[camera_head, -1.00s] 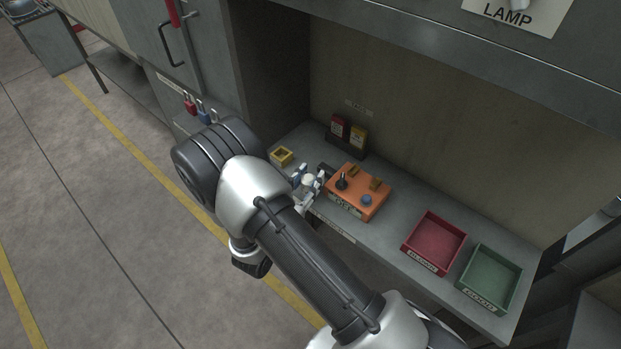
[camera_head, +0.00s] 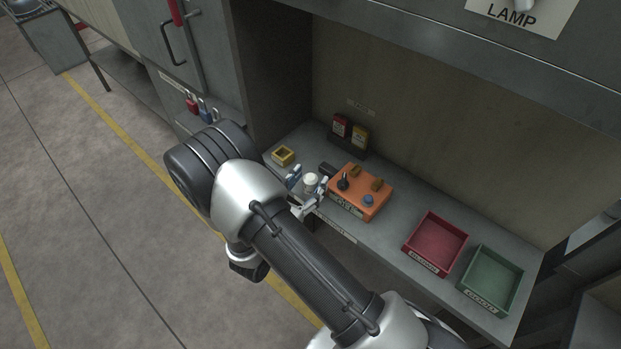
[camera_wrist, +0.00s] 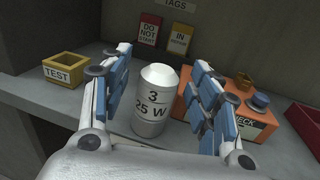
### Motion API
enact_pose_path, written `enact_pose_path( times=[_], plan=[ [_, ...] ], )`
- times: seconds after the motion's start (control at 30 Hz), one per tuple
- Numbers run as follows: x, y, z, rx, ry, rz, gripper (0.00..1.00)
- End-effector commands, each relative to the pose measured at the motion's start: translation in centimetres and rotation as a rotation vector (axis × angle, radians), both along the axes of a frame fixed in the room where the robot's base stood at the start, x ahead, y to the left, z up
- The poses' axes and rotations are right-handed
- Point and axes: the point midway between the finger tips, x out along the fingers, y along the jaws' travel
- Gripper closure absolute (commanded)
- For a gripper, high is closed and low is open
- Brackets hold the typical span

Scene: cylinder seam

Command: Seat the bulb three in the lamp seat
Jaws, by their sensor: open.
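Bulb three (camera_wrist: 152,100) is a white cylinder marked "3" and "25 W"; it stands upright on the shelf between my open fingers in the wrist view. It also shows as a small white shape in the head view (camera_head: 311,180). My gripper (camera_wrist: 158,95) has a blue-padded finger on each side of the bulb, with visible gaps. It also shows in the head view (camera_head: 307,184), left of the orange check box. A plate lettered "LAMP" (camera_head: 512,17) is on the upper panel, with a pale object on it cut off by the frame edge.
The orange check box (camera_head: 352,205) stands right of the bulb. A yellow TEST box (camera_wrist: 66,72) stands to the left. Red and yellow tags (camera_head: 348,131) stand behind. A red tray (camera_head: 408,246) and a green tray (camera_head: 466,286) lie farther right. The bench front is bare.

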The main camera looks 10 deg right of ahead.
Motion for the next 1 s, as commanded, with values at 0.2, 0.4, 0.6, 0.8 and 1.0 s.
enact_pose_path(
  times=[0.2,0.4,0.6,0.8,1.0],
  plan=[
    [-3.4,3.4,0.0,-0.001,0.0,0.008,0.44],
    [-6.2,6.0,0.0,0.0,0.0,0.006,0.44],
    [-7.6,7.2,0.0,0.0,0.0,0.002,0.44],
    [-7.8,7.3,0.0,0.0,0.0,0.0,0.44],
    [-7.8,7.1,0.1,0.005,-0.002,-0.006,0.49]
  ],
)
